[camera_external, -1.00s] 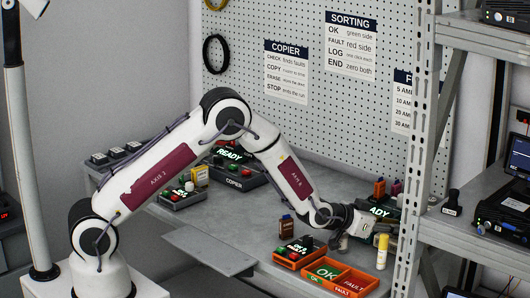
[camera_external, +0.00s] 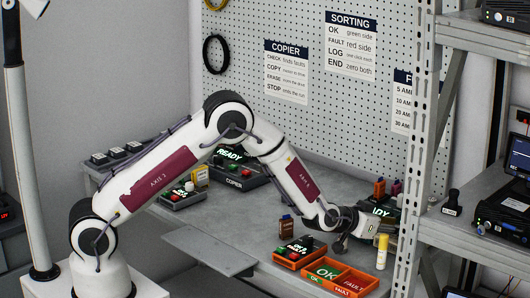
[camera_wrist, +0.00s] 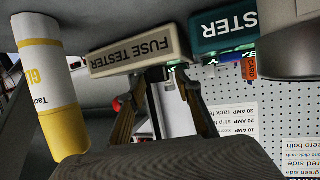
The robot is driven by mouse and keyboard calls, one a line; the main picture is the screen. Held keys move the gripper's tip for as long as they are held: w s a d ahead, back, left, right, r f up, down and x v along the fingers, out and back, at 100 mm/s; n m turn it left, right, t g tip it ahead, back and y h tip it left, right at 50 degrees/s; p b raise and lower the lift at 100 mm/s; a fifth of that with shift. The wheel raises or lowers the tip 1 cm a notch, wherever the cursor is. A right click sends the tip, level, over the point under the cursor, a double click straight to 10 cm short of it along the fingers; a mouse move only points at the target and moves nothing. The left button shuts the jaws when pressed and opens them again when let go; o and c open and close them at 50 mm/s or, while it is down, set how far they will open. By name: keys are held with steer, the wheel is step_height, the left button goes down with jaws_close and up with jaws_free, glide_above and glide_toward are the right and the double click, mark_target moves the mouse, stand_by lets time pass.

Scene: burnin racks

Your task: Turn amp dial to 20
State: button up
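The cream fuse tester (camera_wrist: 138,50) fills the upper middle of the wrist view, its lettering upside down. In the external view, a lit display (camera_external: 382,212) shows partly behind my wrist at the right of the bench. I cannot make out the amp dial or its setting. My gripper (camera_wrist: 158,78) has its two fingers apart, with the tips close to the tester's edge. A dark shape shows between the tips; I cannot tell what it is or whether they touch it. In the external view my gripper (camera_external: 342,244) is low over the bench.
A yellow-and-white glue tube (camera_wrist: 48,85) stands close beside my gripper, also in the external view (camera_external: 382,252). A teal tester (camera_wrist: 222,27) is beside the cream one. An orange sorting tray (camera_external: 370,290) sits at the bench front. A shelf post (camera_external: 412,150) rises at the right.

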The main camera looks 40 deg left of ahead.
steer(key=shift+s, duration=0.2)
stand_by(0.3)
steer(key=v, duration=1.1)
steer(key=shift+s+r, duration=0.25)
steer(key=shift+a, duration=0.1)
stand_by(0.5)
steer(key=s+a+r+n+g, duration=0.1)
steer(key=s+a+r+g, duration=0.1)
steer(key=s+a+r, duration=0.5)
steer(key=s+a+r+g, duration=0.2)
steer(key=s+a+r, duration=0.35)
steer(key=a, duration=0.35)
steer(key=s+a+g+y, duration=0.1)
steer(key=s+a, duration=0.4)
steer(key=s, duration=0.3)
steer(key=s+a+r+n+g+y, duration=0.1)
steer(key=s+a, duration=0.4)
steer(key=s, duration=0.3)
steer(key=s+a+n+g+y, duration=0.1)
steer(key=s+a, duration=0.4)
steer(key=s, duration=0.3)
steer(key=shift+r+g+y, duration=0.25)
steer(key=shift+g+y, duration=0.05)
